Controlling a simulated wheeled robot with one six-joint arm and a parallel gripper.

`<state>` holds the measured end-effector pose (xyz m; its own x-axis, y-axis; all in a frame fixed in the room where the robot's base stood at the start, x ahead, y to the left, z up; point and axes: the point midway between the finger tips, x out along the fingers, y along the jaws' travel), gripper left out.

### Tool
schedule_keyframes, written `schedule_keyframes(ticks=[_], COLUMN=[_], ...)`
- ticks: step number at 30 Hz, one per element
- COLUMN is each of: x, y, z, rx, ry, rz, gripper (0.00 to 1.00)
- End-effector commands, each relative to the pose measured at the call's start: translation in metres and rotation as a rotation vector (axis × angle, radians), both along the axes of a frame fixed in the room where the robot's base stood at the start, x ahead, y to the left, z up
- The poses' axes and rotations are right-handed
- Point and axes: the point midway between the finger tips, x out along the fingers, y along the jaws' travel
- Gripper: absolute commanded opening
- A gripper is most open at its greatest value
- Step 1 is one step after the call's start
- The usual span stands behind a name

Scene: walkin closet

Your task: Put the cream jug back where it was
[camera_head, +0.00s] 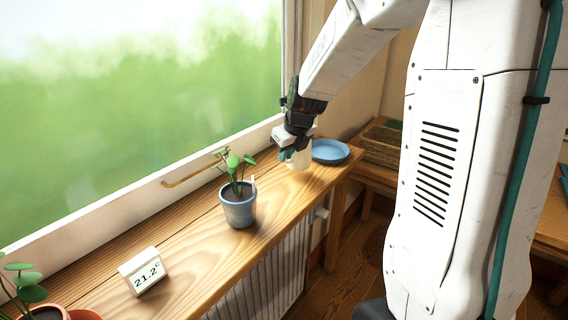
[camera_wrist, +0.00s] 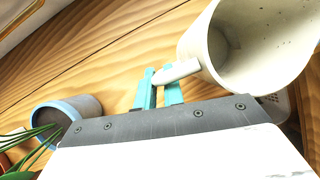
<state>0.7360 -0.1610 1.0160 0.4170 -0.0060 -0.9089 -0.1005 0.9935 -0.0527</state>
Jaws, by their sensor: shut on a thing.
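The cream jug (camera_head: 299,159) is at the far end of the wooden window sill (camera_head: 190,240), just left of a blue dish. My gripper (camera_head: 288,153) is at its left side. In the wrist view the pale jug (camera_wrist: 262,50) shows large, with its open mouth facing the camera. The teal fingers of my gripper (camera_wrist: 160,90) are shut on its handle (camera_wrist: 178,71). The arm partly hides the jug in the head view. I cannot tell whether its base touches the sill.
The blue dish (camera_head: 330,151) lies close behind the jug. A potted plant (camera_head: 238,209) stands nearer on the sill; its grey-blue pot (camera_wrist: 85,108) also shows in the wrist view. A temperature display (camera_head: 143,271) stands nearer still. A wicker basket (camera_head: 382,148) is beyond. Bare sill lies between.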

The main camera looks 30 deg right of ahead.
Motion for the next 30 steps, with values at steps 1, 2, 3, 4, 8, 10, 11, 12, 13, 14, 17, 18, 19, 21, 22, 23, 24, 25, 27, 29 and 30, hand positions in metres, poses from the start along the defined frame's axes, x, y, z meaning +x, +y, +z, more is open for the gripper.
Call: schedule_keyframes(ticks=[1, 2, 3, 4, 8, 10, 11, 12, 13, 14, 17, 18, 19, 21, 22, 23, 24, 25, 27, 29, 30], x=[0.004, 0.007, 0.01, 0.009, 0.008, 0.008, 0.008, 0.008, 0.008, 0.008, 0.008, 0.008, 0.008, 0.008, 0.008, 0.008, 0.008, 0.008, 0.008, 0.008, 0.008], y=[0.002, 0.003, 0.004, 0.003, 0.003, 0.003, 0.003, 0.003, 0.003, 0.003, 0.003, 0.003, 0.003, 0.003, 0.003, 0.003, 0.003, 0.003, 0.003, 0.003, 0.003], z=[0.0, -0.001, -0.002, -0.006, -0.022, -0.03, -0.033, -0.035, -0.036, -0.036, -0.036, -0.036, -0.036, -0.037, -0.038, -0.039, -0.039, -0.039, -0.039, -0.039, -0.038], rx=[-0.001, -0.001, -0.001, -0.001, 0.0, -0.001, 0.0, 0.0, 0.0, 0.0, -0.001, -0.001, -0.001, 0.0, 0.0, 0.0, 0.0, 0.0, 0.0, 0.0, 0.0], ry=[-0.001, -0.001, 0.0, 0.001, 0.001, 0.001, 0.001, 0.0, 0.0, -0.001, -0.001, -0.001, -0.001, -0.001, -0.001, -0.001, 0.0, 0.0, 0.0, 0.0, 0.0], rz=[0.003, 0.003, 0.003, 0.001, -0.001, 0.001, 0.0, -0.001, -0.001, 0.0, 0.0, 0.0, 0.0, 0.0, 0.0, 0.001, 0.001, 0.001, 0.0, 0.0, 0.0], gripper=[0.0, 0.0, 0.0, 0.0, 0.0, 0.0, 0.0, 0.0, 0.0, 0.0, 0.0, 0.0, 0.0, 0.0, 0.0, 0.0, 0.21, 0.29, 0.31, 0.31, 0.31])
